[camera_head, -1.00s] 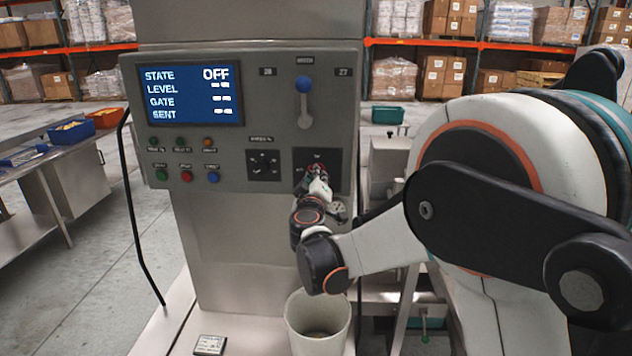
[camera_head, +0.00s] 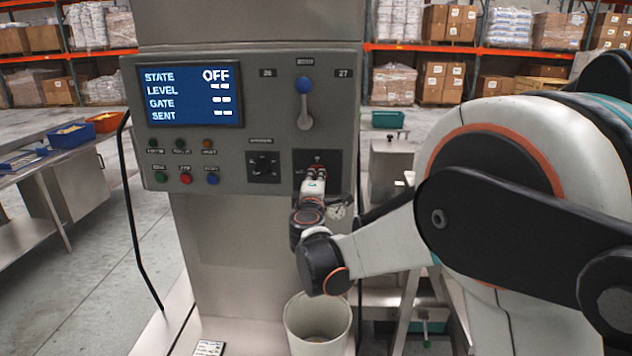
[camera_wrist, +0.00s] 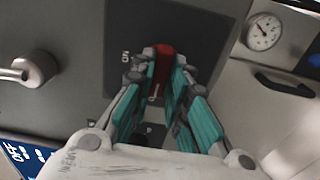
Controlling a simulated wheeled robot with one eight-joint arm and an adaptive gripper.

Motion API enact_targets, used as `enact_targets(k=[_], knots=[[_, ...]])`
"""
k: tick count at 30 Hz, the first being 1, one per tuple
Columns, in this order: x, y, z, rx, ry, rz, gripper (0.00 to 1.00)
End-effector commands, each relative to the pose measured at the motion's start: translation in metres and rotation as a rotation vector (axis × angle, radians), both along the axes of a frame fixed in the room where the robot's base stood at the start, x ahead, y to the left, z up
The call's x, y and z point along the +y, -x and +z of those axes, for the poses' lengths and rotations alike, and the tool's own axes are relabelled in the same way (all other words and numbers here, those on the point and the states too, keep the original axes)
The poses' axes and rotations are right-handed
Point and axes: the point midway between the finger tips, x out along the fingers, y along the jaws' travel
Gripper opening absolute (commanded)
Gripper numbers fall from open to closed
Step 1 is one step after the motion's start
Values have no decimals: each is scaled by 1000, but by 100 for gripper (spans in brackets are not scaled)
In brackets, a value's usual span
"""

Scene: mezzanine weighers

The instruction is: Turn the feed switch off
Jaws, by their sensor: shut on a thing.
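The feed switch is a red handle (camera_wrist: 161,60) on a dark square plate (camera_wrist: 215,28), seen in the wrist view. A small label, apparently "ON", is beside it on the plate. My gripper (camera_wrist: 160,72) has its teal-padded fingers on both sides of the red handle and is shut on it. In the head view my gripper (camera_head: 315,173) reaches the dark plate (camera_head: 334,158) at the lower right of the grey cabinet and hides most of the switch. The blue screen (camera_head: 190,92) reads STATE OFF.
A blue-knobbed lever (camera_head: 304,103) is above the plate. Another dark panel (camera_head: 264,180) and several coloured buttons lie left. A white bucket (camera_head: 318,325) stands below my forearm. A round gauge (camera_wrist: 263,32) is right of the plate in the wrist view.

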Motion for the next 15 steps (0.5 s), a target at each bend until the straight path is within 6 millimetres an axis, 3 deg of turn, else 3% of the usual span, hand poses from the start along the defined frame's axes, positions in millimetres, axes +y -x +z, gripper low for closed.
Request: enact_targets(k=[15], knots=[[1,1,-1,1,33,2,0]])
